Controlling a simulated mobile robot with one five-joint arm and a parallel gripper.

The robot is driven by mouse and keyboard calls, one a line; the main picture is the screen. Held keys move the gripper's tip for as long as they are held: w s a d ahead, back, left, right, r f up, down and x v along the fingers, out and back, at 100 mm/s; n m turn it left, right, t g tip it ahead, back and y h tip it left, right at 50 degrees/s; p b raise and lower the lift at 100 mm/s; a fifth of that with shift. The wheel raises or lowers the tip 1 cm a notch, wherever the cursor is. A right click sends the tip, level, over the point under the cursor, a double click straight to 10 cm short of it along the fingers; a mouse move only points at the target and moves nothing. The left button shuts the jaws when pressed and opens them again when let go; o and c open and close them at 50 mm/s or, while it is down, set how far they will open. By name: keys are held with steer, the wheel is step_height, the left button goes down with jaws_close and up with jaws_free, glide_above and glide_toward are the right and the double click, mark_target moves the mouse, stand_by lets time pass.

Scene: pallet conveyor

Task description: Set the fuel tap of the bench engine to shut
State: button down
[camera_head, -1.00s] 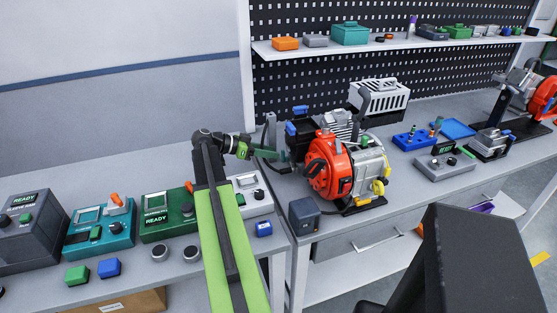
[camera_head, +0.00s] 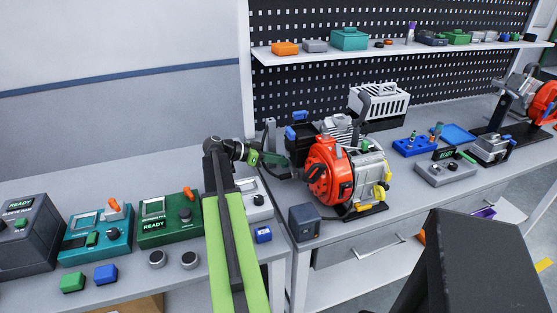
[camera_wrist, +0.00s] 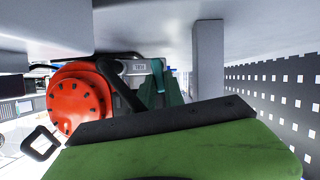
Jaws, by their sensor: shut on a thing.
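The bench engine (camera_head: 322,178) stands on the right-hand bench, with a red round housing, a grey body and a black tank (camera_head: 300,140) with a blue cap at its left. My gripper (camera_head: 284,162) reaches in from the left, low beside the tank. In the wrist view its teal jaws (camera_wrist: 160,88) are closed next to the engine, whose red housing (camera_wrist: 78,100) shows at left. The fuel tap is hidden behind or between the jaws, so its position cannot be read.
A grey post (camera_head: 270,132) stands left of the tank, close to my gripper; it also shows in the wrist view (camera_wrist: 208,60). A dark grey box (camera_head: 304,221) is in front of the engine. Green and teal instruments (camera_head: 165,222) stand on the left bench.

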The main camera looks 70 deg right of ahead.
steer(key=shift+w+d+f, duration=0.1)
steer(key=shift+w+d, duration=0.05)
steer(key=shift+n+g, duration=0.3)
steer(key=shift+n, duration=0.2)
steer(key=c, duration=1.4)
jaws_free()
steer(key=shift+c, duration=0.2)
